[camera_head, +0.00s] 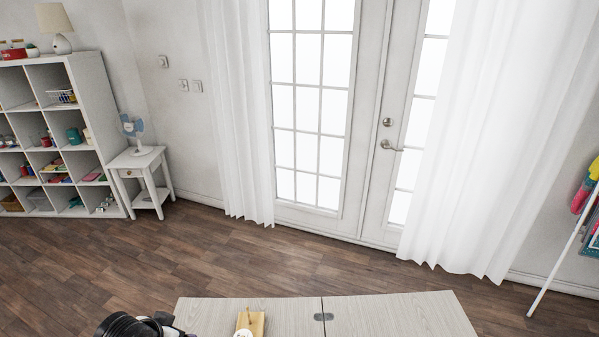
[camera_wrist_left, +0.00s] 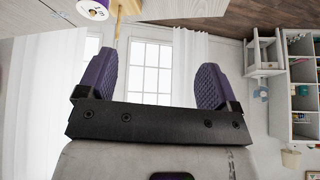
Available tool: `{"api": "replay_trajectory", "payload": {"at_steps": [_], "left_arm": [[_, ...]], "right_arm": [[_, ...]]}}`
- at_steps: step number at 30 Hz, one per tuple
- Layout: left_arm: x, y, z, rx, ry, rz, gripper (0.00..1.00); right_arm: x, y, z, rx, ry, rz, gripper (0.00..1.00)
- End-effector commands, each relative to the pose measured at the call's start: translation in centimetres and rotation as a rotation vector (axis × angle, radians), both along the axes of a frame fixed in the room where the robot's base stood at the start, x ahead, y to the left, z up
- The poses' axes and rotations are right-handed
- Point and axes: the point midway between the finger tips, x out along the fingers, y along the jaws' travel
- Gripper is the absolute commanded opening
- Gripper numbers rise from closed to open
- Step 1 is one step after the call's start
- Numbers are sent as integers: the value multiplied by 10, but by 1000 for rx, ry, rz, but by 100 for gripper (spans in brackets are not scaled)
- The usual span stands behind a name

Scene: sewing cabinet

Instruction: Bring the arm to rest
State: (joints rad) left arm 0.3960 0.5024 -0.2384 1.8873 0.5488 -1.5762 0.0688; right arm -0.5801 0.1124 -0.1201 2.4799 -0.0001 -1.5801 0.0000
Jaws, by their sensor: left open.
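My left gripper (camera_wrist_left: 155,62) shows in the left wrist view, with two purple ridged fingers spread wide and nothing between them. The pale wood-grain cabinet top (camera_head: 385,315) spans the bottom of the head view. My right gripper is in neither view.
A wooden stand (camera_head: 257,322) sits on the cabinet top near my left arm. A white spool with a purple label (camera_wrist_left: 95,8) is at the top of the wrist view. Shelves (camera_head: 100,110), a side table (camera_head: 137,165) and a fan (camera_head: 133,130) stand farther off. Open floor lies between.

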Motion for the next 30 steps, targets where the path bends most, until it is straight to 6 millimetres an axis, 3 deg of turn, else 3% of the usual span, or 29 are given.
{"api": "replay_trajectory", "payload": {"at_steps": [3,8,15,21,27,30], "left_arm": [[-40,-21,11,140,-162,-19,85],[-114,-37,6,172,-247,72,85],[-215,-59,-46,73,-87,122,85],[-276,-70,-93,36,92,143,85],[-334,-73,-124,33,238,147,85],[-328,-73,-92,32,224,146,85]], "right_arm": [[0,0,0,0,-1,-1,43],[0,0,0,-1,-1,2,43],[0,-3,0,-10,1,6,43],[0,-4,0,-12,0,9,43],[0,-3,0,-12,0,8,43],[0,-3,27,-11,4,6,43]]}}
